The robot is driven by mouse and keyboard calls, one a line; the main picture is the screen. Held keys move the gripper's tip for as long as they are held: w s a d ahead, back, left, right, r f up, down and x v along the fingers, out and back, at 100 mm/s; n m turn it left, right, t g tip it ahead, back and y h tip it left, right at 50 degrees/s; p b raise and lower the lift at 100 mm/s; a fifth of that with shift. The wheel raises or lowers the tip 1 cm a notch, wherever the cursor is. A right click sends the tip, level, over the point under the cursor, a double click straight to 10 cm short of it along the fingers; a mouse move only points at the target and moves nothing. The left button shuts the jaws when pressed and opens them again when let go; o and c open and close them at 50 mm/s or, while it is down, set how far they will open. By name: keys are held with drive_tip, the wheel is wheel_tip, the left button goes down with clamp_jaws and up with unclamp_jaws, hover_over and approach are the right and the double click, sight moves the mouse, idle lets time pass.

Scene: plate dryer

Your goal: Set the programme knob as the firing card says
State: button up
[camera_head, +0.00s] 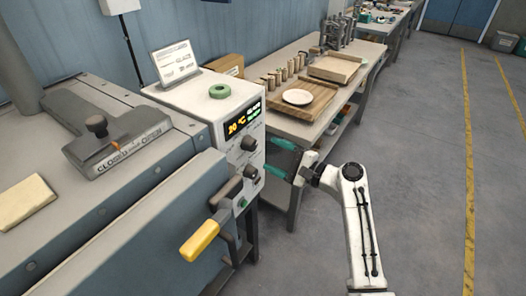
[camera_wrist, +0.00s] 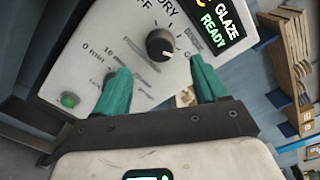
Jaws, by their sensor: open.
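The programme knob (camera_wrist: 160,45) is a black round knob on the white control box (camera_head: 196,100); it also shows in the head view (camera_head: 249,144). Printed words OFF and DRY stand around it; its pointer direction is hard to tell. The firing card (camera_head: 175,62) leans on top of the box, its text too small to read. My gripper (camera_head: 280,158) is open and empty in front of the panel. In the wrist view its teal fingers (camera_wrist: 158,68) are spread below the knob, apart from it. The left finger partly hides a lower knob with minute marks.
The display (camera_wrist: 222,22) reads GLAZE READY, and 20 °C in the head view. A green button (camera_wrist: 68,100) sits low on the panel. A yellow-handled lever (camera_head: 202,238) juts out left of my gripper. A workbench (camera_head: 300,128) with a plate stands behind.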

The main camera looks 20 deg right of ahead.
drive_tip(key=shift+v, duration=2.1)
drive_tip(key=shift+f, duration=0.1)
drive_tip(key=s+a+f+n+g+h, duration=0.35)
drive_tip(key=s+f+n+g, duration=0.45)
drive_tip(key=s+f, duration=0.8)
drive_tip(key=s+d+n+g+h, duration=0.2)
drive_tip(key=s+n+h, duration=0.1)
drive_tip(key=s, duration=0.9)
drive_tip(key=s+d+n+g+h, duration=0.3)
drive_tip(key=s+n+h, duration=0.1)
drive_tip(key=s, duration=0.8)
drive_tip(key=shift+s+f+n+g, duration=0.2)
drive_tip(key=shift+f+n+g, duration=0.15)
drive_tip(key=shift+n, duration=0.35)
